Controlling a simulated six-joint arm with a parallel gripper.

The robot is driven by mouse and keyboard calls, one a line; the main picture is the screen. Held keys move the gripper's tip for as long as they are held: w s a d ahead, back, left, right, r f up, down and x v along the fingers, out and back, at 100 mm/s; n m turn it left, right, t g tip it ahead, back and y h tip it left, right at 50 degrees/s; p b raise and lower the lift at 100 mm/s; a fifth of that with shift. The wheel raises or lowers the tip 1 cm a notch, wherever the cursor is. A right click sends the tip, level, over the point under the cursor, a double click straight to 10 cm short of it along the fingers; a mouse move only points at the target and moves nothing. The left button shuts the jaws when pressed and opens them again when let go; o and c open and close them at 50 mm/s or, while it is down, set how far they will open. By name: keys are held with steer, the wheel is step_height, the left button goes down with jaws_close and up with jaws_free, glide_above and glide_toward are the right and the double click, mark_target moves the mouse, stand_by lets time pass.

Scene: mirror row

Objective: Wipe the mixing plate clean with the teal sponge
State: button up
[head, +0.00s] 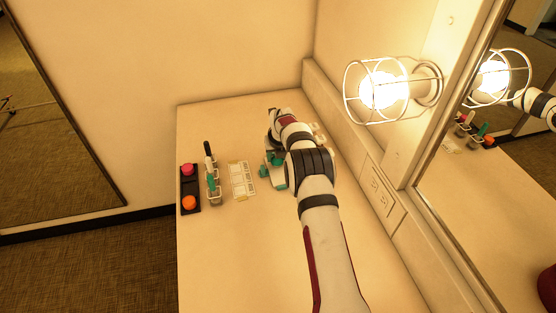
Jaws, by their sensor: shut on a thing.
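My gripper (271,163) is low over the counter, left of my bent wrist, and partly hidden by my own arm. It is shut on a small teal piece (263,172), which looks like the teal sponge. More teal shows just below it (280,185); I cannot tell whether this is sponge or something else. I cannot make out the mixing plate clearly; the area under my wrist is hidden. Whether the sponge touches a surface there cannot be seen.
Left of my gripper are a pale card with several panels (242,180), a clear rack with upright tools (213,190) and a black tray (190,188) with a red and an orange round item. A lit caged lamp (381,91) and mirror (490,190) are at right. The near counter (240,260) is clear.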

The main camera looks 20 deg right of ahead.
mark_target(280, 176)
steer(key=shift+w, duration=0.9)
steer(key=shift+s, duration=4.15)
steer(key=shift+w+a+f, duration=0.1)
steer(key=shift+w, duration=1.5)
steer(key=shift+w+a, duration=0.2)
steer(key=shift+w, duration=2.35)
steer(key=shift+s, duration=4.3)
step_height(280, 176, up, 7)
